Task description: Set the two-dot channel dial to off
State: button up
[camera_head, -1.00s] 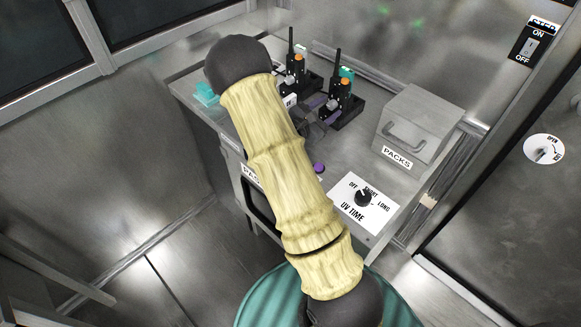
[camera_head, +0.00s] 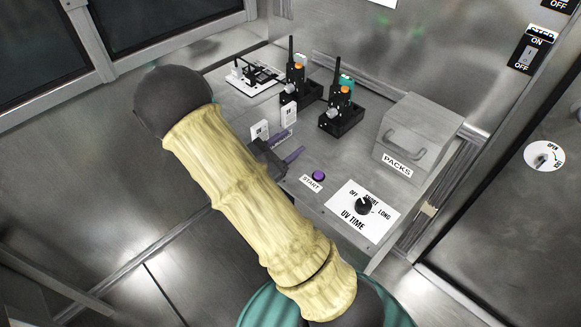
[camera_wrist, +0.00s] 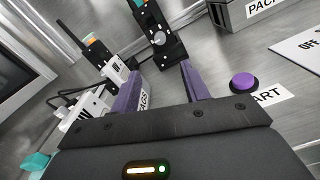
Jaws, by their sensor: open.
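Two black radios stand upright in black holders on the steel bench, a left one (camera_head: 295,82) and a right one (camera_head: 340,105). Each has an antenna, an orange top knob and a pale round dial on its front. Dot marks are too small to tell, so I cannot say which is the two-dot one. In the wrist view the right radio (camera_wrist: 157,32) stands ahead of the fingers, and the left radio (camera_wrist: 95,52) is farther left. My gripper (camera_head: 295,146) is open and empty, in front of the radios and apart from them; its purple fingers (camera_wrist: 159,70) point toward them.
Two small white blocks (camera_head: 288,116) stand beside the gripper. A purple START button (camera_head: 318,175) and a UV TIME dial (camera_head: 363,205) are at the front right. A grey PACKS box (camera_head: 420,135) stands at the right. A white device (camera_head: 252,80) is at the back left.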

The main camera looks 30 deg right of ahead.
jog(key=shift+r+v, duration=0.25)
jog(key=shift+v, duration=0.9)
jog(key=s+r+m+g+y+p, duration=0.6)
jog(key=s+m+g+y+p, duration=0.35)
jog(key=s, duration=0.45)
jog(key=a+r+m+t+y+p, duration=0.2)
jog(key=a+r+m+y+p, duration=0.2)
jog(key=a, duration=0.1)
jog(key=shift+s+r, duration=0.35)
jog(key=shift+s, duration=0.15)
jog(key=shift+m, duration=0.25)
jog(key=w+a+r+m+t+y+p, duration=0.2)
jog(key=w+a+r+m+t+y, duration=0.1)
jog(key=r, duration=0.3)
jog(key=shift+r+m+t+p, duration=0.2)
jog(key=shift+m+t+p, duration=0.15)
jog(key=shift+m+t, duration=0.35)
